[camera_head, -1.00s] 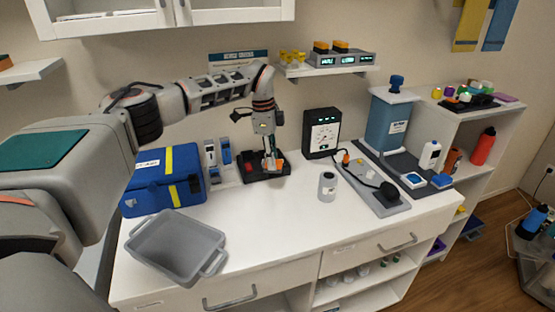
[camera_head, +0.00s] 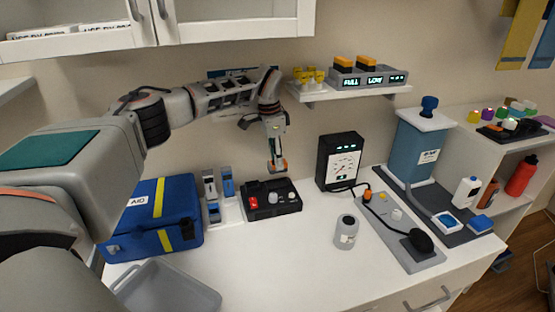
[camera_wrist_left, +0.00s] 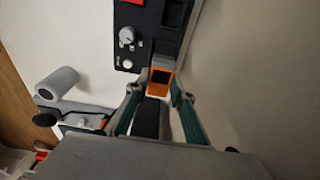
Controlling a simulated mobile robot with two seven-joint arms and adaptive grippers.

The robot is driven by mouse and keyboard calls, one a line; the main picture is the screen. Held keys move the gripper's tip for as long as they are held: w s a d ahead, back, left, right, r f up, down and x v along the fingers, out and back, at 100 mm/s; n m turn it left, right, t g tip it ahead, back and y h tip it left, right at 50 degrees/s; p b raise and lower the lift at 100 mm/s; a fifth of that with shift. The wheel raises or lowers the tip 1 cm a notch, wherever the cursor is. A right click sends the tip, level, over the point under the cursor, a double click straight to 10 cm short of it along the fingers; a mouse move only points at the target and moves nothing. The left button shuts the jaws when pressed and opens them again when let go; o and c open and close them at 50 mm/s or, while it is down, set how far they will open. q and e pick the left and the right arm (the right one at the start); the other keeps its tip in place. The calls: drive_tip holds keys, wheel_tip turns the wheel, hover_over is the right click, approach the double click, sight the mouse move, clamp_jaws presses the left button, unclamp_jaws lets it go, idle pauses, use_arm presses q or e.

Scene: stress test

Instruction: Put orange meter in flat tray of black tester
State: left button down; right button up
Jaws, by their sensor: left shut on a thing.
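The orange meter (camera_head: 278,167) is between the fingertips of my left gripper (camera_head: 277,163), which is shut on it. In the left wrist view the meter (camera_wrist_left: 161,77) shows an orange casing with a dark face, between the green-sided fingers (camera_wrist_left: 160,92). The black tester (camera_head: 286,207), a low black box with a red part and grey knobs, stands on the counter below the gripper. The meter appears above its back edge; the exact gap cannot be told. Part of the tester (camera_wrist_left: 126,42) shows beyond the meter in the wrist view. My right gripper is not in view.
A blue case (camera_head: 150,220) and small blue-grey devices (camera_head: 211,190) stand left of the tester. A grey bin (camera_head: 165,290) is in front. A shelf (camera_head: 350,92) hangs above right.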

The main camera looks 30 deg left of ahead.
use_arm(q)
drive_tip(key=shift+s+f, duration=0.1)
drive_tip(key=shift+f, duration=1.75)
drive_tip(key=shift+f+b, duration=0.4)
drive_tip(key=shift+f, duration=0.65)
drive_tip(key=c, duration=1.7)
unclamp_jaws()
drive_tip(key=r, duration=0.8)
drive_tip(key=s+a+r, duration=0.1)
drive_tip(key=r, duration=0.3)
